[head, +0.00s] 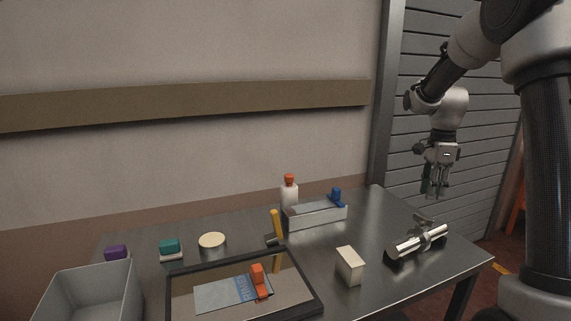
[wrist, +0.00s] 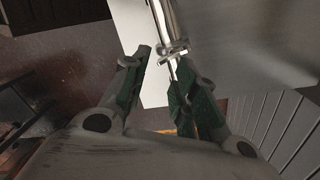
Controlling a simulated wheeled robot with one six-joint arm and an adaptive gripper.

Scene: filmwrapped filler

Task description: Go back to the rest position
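My gripper (head: 435,192) hangs in the air at the right, fingers pointing down, above the table's right end. In the wrist view its two green-padded fingers (wrist: 163,57) stand apart with nothing held between them. A shiny metal cylinder with a clamp-like fitting (head: 418,243) lies on the table below the gripper, apart from it. It also shows beyond the fingertips in the wrist view (wrist: 166,24). The steel table (head: 375,222) stands in front of me.
On the table are a cream block (head: 349,266), a black-framed tray (head: 312,294), a grey bin (head: 88,291), a clear box (head: 316,215), a white bottle with an orange cap (head: 289,193) and a round disc (head: 212,240). A wall stands behind. Air around the gripper looks clear.

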